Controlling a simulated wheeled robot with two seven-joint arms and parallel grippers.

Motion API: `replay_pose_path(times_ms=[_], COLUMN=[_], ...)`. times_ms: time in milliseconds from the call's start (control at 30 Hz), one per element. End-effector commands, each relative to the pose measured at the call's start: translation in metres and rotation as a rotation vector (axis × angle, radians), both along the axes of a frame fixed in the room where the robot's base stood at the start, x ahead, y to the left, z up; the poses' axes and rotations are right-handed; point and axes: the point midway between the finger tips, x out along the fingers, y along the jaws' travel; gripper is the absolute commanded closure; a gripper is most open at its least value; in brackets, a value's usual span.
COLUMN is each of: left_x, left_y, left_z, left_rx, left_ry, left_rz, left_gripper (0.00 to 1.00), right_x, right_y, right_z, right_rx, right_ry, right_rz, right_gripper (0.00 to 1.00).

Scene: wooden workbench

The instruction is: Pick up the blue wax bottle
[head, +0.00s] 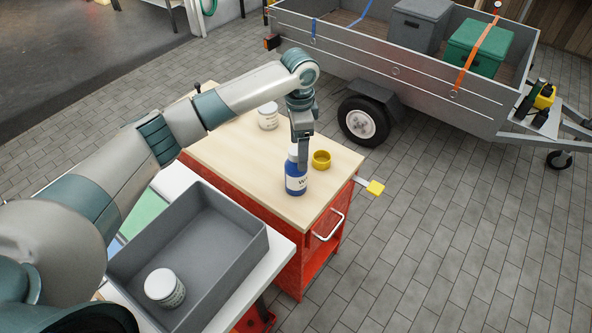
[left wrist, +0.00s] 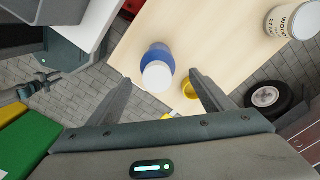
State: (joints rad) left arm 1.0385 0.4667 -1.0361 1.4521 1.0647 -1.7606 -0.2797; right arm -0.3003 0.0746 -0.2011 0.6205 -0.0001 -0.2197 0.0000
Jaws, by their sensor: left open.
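The blue wax bottle (head: 296,182) stands upright on the wooden top of the red cart, with a white cap and a white label. In the left wrist view the bottle (left wrist: 158,66) is seen from above, lying between and beyond the two fingers. My left gripper (head: 302,160) is above and right at the bottle in the head view, pointing down. In the left wrist view its fingers (left wrist: 157,95) are spread apart with nothing held between them. Whether a finger touches the bottle cannot be told.
A yellow ring-shaped cup (head: 321,160) stands close to the bottle's right. A white can (head: 268,116) stands at the cart's back. A grey tray (head: 232,258) holding another white can (head: 164,287) is at the front left. A trailer (head: 400,70) stands behind the cart.

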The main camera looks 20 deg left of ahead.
Motion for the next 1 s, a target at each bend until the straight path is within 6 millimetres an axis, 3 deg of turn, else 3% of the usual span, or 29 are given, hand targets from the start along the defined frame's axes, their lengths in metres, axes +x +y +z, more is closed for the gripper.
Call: replay_pose_path(times_ms=[233,733,1000], left_x=[0.000,-0.002,-0.007], left_y=[0.000,0.001,0.006], left_z=[-0.024,-0.031,-0.063], left_rx=[0.000,0.000,0.000], left_ry=[0.000,0.001,0.002], left_rz=[-0.001,0.000,0.000], left_gripper=[0.26,0.26,0.26], right_x=[0.000,0.000,0.000], right_y=[0.000,-0.008,-0.008], right_z=[0.008,0.013,0.030], right_rx=[0.000,-0.009,-0.009], right_ry=[0.001,0.001,0.001], right_rz=[0.000,0.001,0.000], right_gripper=[0.69,0.69,0.69])
